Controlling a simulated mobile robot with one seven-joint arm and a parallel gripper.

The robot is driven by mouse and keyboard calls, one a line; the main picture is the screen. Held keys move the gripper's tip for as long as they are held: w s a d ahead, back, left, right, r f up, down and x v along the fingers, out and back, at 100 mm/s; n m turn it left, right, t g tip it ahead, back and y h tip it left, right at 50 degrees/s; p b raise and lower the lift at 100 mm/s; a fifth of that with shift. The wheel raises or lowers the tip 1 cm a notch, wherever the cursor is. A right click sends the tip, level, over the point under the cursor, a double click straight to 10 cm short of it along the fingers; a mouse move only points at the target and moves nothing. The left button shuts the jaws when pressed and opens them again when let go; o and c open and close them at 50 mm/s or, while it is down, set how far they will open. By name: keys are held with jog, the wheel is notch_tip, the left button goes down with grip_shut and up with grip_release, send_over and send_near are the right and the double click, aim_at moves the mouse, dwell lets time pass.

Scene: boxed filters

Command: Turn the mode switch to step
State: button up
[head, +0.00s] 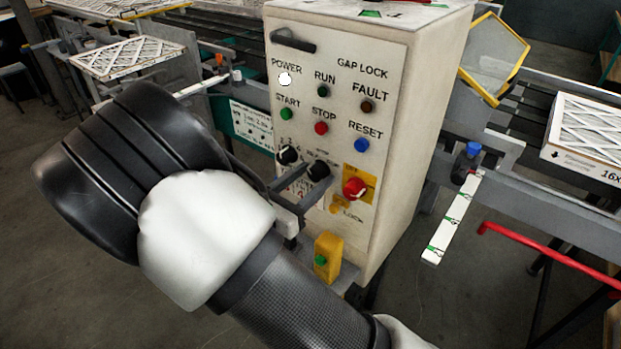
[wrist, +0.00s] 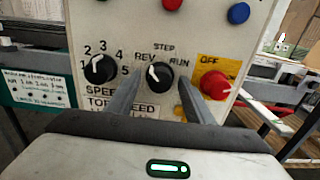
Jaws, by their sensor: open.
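The mode switch (wrist: 160,76) is a black knob on the control panel, labelled REV, STEP and RUN. It also shows in the head view (head: 318,170). Its white pointer mark is on the upper left, towards REV; STEP is printed above it and RUN at its right. My gripper (wrist: 158,88) is open, with one grey finger at each side of the knob. I cannot tell whether either finger touches it. In the head view my gripper (head: 300,190) reaches the panel from the left, and my arm hides part of the lower panel.
The black speed knob (wrist: 100,69) sits close left of my left finger. The red OFF knob (wrist: 215,84) on a yellow plate sits close to the right finger. A yellow button box (head: 328,257) stands below the panel. Start, stop and reset buttons (head: 362,145) are above.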

jog(key=c, duration=1)
jog(key=shift+c, duration=0.2)
jog(key=shift+m, duration=0.4)
jog(key=m+b, duration=0.2)
jog(key=m, duration=0.1)
jog(key=shift+f+m, duration=0.15)
jog(key=shift+m, duration=0.15)
jog(key=shift+m+b, duration=1.7)
jog(key=shift+m, duration=0.5)
